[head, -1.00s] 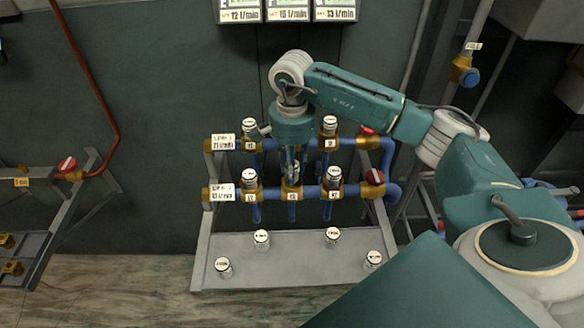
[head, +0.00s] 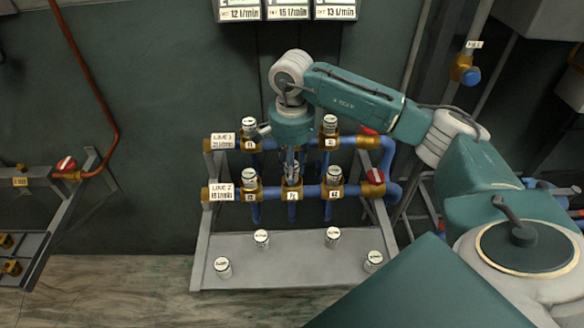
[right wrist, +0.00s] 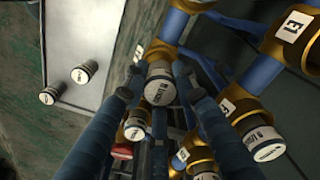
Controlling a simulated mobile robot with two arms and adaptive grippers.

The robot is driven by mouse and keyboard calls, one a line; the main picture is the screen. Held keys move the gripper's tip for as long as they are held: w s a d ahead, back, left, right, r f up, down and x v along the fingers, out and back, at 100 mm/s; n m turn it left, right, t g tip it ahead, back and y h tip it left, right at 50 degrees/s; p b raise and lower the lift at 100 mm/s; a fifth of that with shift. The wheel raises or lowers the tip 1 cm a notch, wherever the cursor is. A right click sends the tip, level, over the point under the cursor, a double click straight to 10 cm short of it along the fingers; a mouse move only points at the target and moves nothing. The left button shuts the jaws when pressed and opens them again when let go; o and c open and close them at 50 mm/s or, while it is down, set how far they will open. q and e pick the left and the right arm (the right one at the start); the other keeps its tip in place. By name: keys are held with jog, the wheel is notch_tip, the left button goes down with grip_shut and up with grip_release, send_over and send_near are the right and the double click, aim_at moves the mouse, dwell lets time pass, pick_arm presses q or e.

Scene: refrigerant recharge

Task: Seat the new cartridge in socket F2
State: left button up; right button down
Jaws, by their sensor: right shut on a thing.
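My right gripper (head: 291,176) points down over the middle socket of the lower pipe row, socket F2 (head: 292,195), a brass fitting with a small white label. In the right wrist view the gripper (right wrist: 159,80) is shut on a cartridge (right wrist: 160,91) with a white labelled top and a dark blue band. The cartridge is in line with the socket; its lower end is hidden, so I cannot tell how deep it sits. In the head view the fingers mostly hide the cartridge. My left gripper is not in view.
Capped cartridges stand in neighbouring sockets, close on the left (head: 249,178) and right (head: 334,176). Several loose cartridges stand on the grey shelf (head: 296,262) below. Red-handled valves (head: 375,177) sit at the right pipe ends. Flow displays (head: 288,10) hang above.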

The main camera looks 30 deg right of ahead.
jog(key=shift+f+b, duration=0.5)
jog(key=shift+f, duration=0.1)
jog(key=shift+f, duration=0.15)
jog(key=shift+f+b, duration=0.3)
jog(key=shift+b, duration=0.05)
jog(key=shift+s+a+f+b, duration=0.15)
jog(key=shift+s+f+b, duration=0.25)
jog(key=shift+f+b, duration=0.1)
jog(key=c, duration=1.3)
grip_release()
jog(key=shift+w+f, duration=0.2)
jog(key=shift+r, duration=0.1)
